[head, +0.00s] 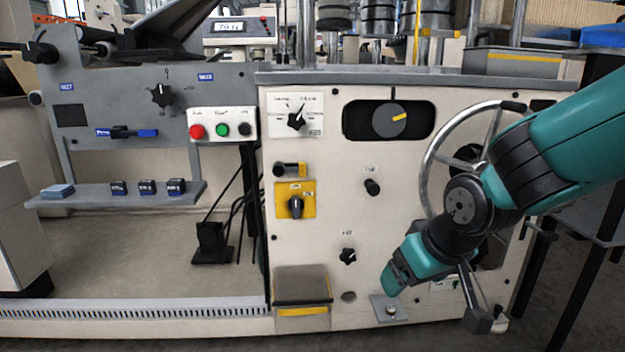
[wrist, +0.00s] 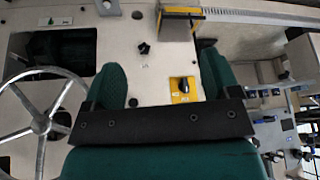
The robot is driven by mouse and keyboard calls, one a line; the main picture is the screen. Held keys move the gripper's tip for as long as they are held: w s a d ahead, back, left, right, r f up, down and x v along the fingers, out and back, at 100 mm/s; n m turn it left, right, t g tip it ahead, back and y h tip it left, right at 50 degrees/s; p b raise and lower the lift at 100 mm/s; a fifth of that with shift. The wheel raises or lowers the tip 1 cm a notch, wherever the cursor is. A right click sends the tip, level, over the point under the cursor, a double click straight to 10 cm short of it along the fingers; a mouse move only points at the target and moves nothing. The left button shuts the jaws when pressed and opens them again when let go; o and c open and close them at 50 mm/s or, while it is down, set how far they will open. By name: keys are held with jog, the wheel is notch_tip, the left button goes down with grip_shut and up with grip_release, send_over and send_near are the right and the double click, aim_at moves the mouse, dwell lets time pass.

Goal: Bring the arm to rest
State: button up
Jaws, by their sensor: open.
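My gripper (head: 393,278) is at the end of my teal and black arm, low in front of the cream machine panel (head: 330,220). It points down and left, above a small grey plate with a round knob (head: 391,311). In the wrist view my gripper (wrist: 160,62) shows two teal fingers spread wide with nothing between them. The cream panel with a black knob (wrist: 144,48) and a yellow switch plate (wrist: 182,90) lies beyond the fingers. I cannot tell whether the gripper touches anything.
A metal handwheel (head: 432,165) stands behind my forearm, and a lever with a dark block (head: 478,320) hangs beside the gripper. A grey-topped step with a yellow edge (head: 302,290) juts out to the left. The floor at left (head: 120,250) is mostly open.

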jog(key=s+r+n+g+y+p, duration=0.15)
jog(key=s+r, duration=0.25)
jog(key=s, duration=0.6)
jog(key=s+r+n+g+y, duration=0.1)
jog(key=s+r+g, duration=0.2)
jog(key=s, duration=0.7)
notch_tip(320, 180, up, 38)
jog(key=p, duration=3.8)
jog(key=shift+w+a+f, duration=0.15)
jog(key=shift+a+f, duration=0.05)
jog(key=shift+a, duration=0.25)
